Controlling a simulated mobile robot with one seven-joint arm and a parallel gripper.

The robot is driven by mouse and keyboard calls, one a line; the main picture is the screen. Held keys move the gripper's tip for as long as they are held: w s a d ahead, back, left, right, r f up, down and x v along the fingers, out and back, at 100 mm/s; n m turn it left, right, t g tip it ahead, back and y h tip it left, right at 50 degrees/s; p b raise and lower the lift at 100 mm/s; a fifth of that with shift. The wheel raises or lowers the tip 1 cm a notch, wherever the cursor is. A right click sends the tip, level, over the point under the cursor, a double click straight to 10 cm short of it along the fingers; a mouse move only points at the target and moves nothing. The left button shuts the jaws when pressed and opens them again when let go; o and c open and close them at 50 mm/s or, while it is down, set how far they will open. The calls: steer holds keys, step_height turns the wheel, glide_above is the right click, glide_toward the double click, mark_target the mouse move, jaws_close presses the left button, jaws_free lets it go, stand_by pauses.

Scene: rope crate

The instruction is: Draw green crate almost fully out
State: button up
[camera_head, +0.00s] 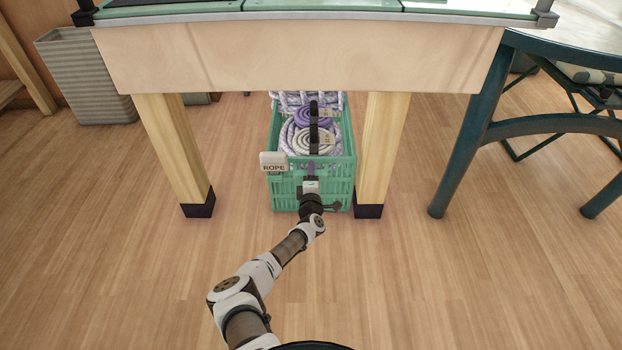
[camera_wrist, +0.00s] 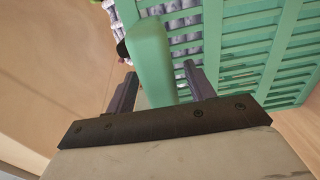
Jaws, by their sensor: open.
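The green crate (camera_head: 340,190) stands on the floor under the table, between two wooden legs, its front about level with them. It holds coiled purple and white ropes (camera_head: 312,142). A white tag reading "ROPE" (camera_head: 274,161) hangs on its front left. My gripper (camera_head: 311,172) is at the crate's front, near its top edge. In the wrist view my gripper (camera_wrist: 160,75) is open, one finger on each side of a green bar (camera_wrist: 152,60) of the crate. The slatted crate wall (camera_wrist: 265,50) fills the upper right there. Contact with the bar cannot be told.
The table (camera_head: 300,58) overhangs the crate, with a left leg (camera_head: 175,150) apart from it and a right leg (camera_head: 382,150) close beside it. The floor in front is clear.

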jaws_close()
stand_by(0.4)
steer(key=shift+s, duration=0.1)
